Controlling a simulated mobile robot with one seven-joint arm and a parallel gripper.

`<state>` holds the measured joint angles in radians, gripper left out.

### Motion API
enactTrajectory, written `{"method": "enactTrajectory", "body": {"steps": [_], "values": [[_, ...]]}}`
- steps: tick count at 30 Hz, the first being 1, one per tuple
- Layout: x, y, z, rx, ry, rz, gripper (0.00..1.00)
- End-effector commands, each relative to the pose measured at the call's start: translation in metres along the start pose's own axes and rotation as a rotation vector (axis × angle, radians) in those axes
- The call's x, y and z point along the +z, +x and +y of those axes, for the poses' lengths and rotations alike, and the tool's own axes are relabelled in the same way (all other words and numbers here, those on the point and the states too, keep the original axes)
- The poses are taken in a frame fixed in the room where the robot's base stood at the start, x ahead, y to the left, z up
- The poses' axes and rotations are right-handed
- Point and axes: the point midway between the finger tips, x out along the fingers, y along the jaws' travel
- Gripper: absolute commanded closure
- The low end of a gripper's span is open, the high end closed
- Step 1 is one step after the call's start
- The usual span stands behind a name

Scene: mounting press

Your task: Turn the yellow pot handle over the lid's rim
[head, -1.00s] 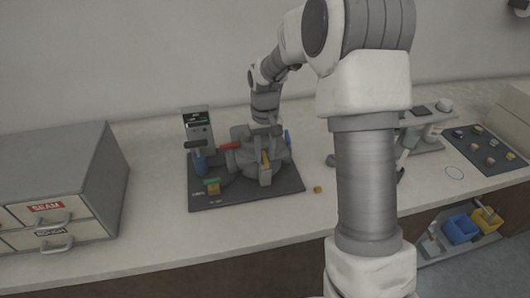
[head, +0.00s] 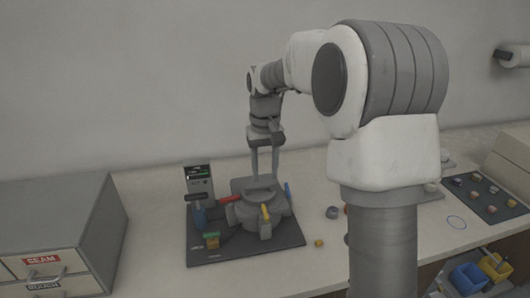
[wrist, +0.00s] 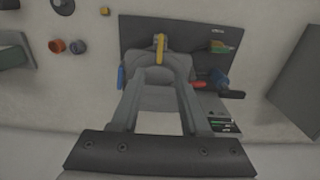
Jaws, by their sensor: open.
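The yellow handle (head: 266,212) sits on the near side of the grey pot (head: 248,213), upright or slightly tilted; I cannot tell how it meets the lid's rim. In the wrist view the yellow handle (wrist: 159,46) is beyond my fingertips, at the pot's far edge. A red handle (head: 230,199) is on the pot's left and a blue handle (head: 288,192) on its right. My gripper (head: 264,182) is open and empty, pointing down above the pot's lid. In the wrist view my gripper's (wrist: 160,82) two fingers stand wide apart over the grey lid.
The pot stands on a dark mat (head: 285,240). On the mat's left are a control box (head: 198,180) and a green block (head: 211,237). A small yellow piece (head: 319,243) lies on the bench to the right. A grey drawer cabinet (head: 62,225) stands at the left.

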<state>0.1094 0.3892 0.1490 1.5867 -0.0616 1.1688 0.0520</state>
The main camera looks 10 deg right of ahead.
Motion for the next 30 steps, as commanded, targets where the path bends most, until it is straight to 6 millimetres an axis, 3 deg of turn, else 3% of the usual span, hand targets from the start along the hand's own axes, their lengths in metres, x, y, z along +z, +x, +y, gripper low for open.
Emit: {"method": "enactTrajectory", "body": {"steps": [3,9,23,26,30], "values": [[-0.001,-0.025,0.0,0.0,0.001,0.003,0.55],[0.0,-0.046,0.0,-0.001,0.001,0.001,0.55],[0.002,-0.052,0.0,0.001,0.0,0.003,0.55],[0.011,-0.059,-0.001,0.005,-0.001,0.021,0.55],[0.037,-0.078,-0.002,0.016,-0.005,0.069,0.55]]}}
